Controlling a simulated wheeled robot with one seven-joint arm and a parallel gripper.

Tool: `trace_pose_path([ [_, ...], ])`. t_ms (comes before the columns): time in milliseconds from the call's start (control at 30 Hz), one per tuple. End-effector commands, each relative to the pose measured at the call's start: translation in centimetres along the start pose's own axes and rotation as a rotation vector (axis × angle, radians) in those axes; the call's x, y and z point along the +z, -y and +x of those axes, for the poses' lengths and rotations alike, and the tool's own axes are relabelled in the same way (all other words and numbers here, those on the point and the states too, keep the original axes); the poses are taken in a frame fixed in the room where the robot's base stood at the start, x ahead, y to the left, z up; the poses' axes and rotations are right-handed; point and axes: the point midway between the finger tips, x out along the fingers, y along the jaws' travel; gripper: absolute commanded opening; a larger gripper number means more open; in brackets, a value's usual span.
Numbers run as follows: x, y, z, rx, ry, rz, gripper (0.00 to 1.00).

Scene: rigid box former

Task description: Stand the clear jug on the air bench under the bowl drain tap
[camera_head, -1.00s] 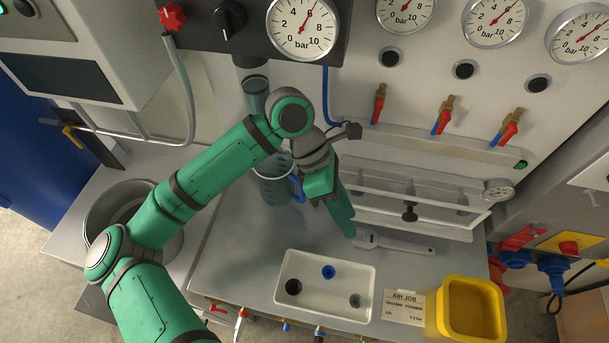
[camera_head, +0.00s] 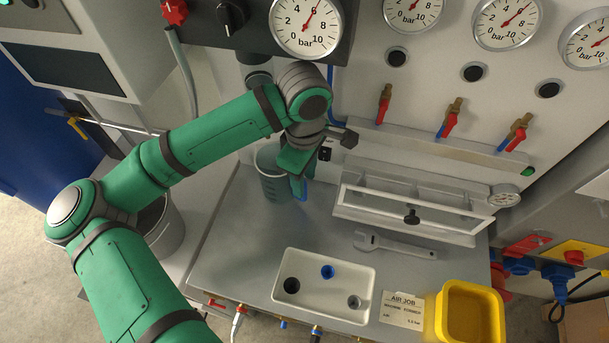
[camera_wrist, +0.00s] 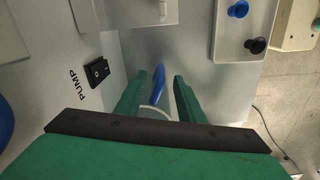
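The clear jug (camera_head: 271,187) stands upright at the back left of the grey air bench (camera_head: 225,240). Its blue handle (camera_head: 300,190) faces right. My gripper (camera_head: 298,172) is at the handle, pointing down. In the wrist view, the blue handle (camera_wrist: 159,84) shows between the two green fingers of my gripper (camera_wrist: 160,85), with gaps on both sides, so it is open. Part of the jug's rim (camera_wrist: 153,113) shows there; the rest is hidden by my gripper. The bowl (camera_head: 258,80) hangs under the large gauge, mostly hidden by my arm. Its drain tap is not visible.
A spanner (camera_head: 395,245) lies by the clear-fronted rack (camera_head: 415,212). A white tray (camera_head: 322,310) with small fittings, a label card and a yellow bin (camera_head: 440,318) line the front. A PUMP switch (camera_wrist: 98,72) is on the panel. The bench middle is clear.

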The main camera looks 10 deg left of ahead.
Motion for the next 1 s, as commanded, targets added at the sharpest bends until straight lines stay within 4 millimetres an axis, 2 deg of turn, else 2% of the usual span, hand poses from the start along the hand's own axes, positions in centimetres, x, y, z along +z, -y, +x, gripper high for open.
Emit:
trace_pose_path([
  [267,0.1,0.0,0.7,-0.001,0.003,-0.001,0.35],
  [700,0.2,0.0,6.4,-0.002,0.005,-0.001,0.35],
  [1000,0.1,0.0,7.6,-0.001,0.003,-0.001,0.35],
])
